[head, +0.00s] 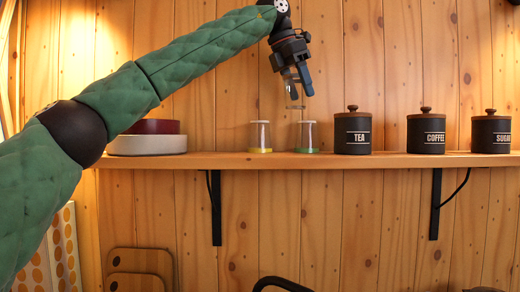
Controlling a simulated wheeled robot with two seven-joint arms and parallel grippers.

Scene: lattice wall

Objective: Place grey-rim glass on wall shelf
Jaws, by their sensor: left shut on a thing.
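My left gripper (298,81) is shut on a clear glass (293,99) and holds it in the air above the wall shelf. The grey-rim glass is likely this one, but its rim colour is hard to tell at this size. The wooden wall shelf (230,161) runs across the view. Two other glasses stand on it below the held one: one with a yellow base (260,138) and one with a green base (307,137). The held glass is apart from both. My right gripper is not in view.
Black canisters marked TEA (353,134), COFFEE (426,134) and SUGAR (491,134) stand on the right of the shelf. A white dish (147,145) and a dark red dish (155,127) are stacked at left. Bare shelf lies between the dishes and the yellow-base glass.

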